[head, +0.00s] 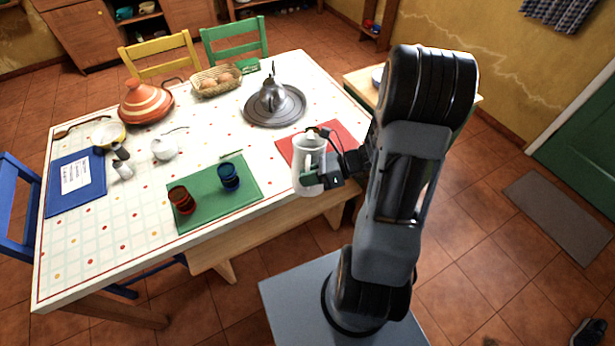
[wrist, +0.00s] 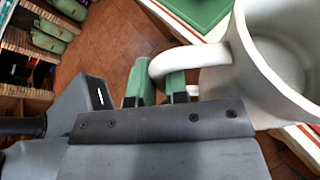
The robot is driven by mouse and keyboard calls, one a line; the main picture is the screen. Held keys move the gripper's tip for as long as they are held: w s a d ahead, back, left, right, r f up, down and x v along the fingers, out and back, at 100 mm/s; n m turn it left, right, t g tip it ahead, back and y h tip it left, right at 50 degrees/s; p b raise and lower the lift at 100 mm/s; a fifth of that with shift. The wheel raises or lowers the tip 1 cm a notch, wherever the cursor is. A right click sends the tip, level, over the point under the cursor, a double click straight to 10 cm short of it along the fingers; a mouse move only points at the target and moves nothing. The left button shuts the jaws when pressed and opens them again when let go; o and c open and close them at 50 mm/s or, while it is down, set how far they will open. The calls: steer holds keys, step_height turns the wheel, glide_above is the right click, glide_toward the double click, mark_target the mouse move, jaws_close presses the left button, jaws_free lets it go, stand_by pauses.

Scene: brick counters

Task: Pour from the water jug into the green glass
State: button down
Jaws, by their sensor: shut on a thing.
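The water jug (head: 309,163) is white and looks upright, at the table's near right edge in front of the red mat. My gripper (head: 322,180) is shut on the jug's handle; in the wrist view its green pads (wrist: 160,82) close around the handle and the open-topped jug (wrist: 250,75) fills the right side. The inside I see is pale; I cannot tell the water level. No green glass shows. A red glass (head: 181,200) and a blue glass (head: 229,177) stand on a green mat (head: 207,204), to the left of the jug.
The red mat (head: 335,132) lies behind the jug.

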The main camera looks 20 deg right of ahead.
mark_target(312, 144)
steer(key=shift+w+d+r+m+g+p, duration=0.15)
steer(key=shift+w+r+m+p, duration=0.15)
steer(key=shift+r+p, duration=0.2)
steer(key=shift+w+d+r+m+g+p, duration=0.15)
steer(key=shift+w+r+m+p, duration=0.15)
steer(key=shift+r+p, duration=0.15)
steer(key=shift+w+d+f, duration=0.1)
steer(key=shift+w, duration=0.2)
steer(key=shift+m+g+y, duration=0.4)
steer(key=shift+m+y, duration=0.2)
steer(key=shift+m, duration=0.3)
steer(key=shift+w+d+r+p, duration=0.15)
steer(key=shift+w+d, duration=0.15)
steer(key=shift+w, duration=0.35)
steer(key=shift+w+d+r+p, duration=0.2)
steer(key=shift+w+d, duration=0.15)
steer(key=shift+w, duration=0.35)
steer(key=shift+w+d+r+p, duration=0.15)
steer(key=shift+w+d, duration=0.15)
steer(key=shift+w, duration=0.35)
steer(key=shift+w+d+p, duration=0.2)
steer(key=shift+w+d, duration=0.1)
steer(key=shift+w, duration=0.25)
steer(key=shift+w+d+p, duration=0.15)
steer(key=shift+w+d, duration=0.15)
steer(key=shift+w, duration=0.2)
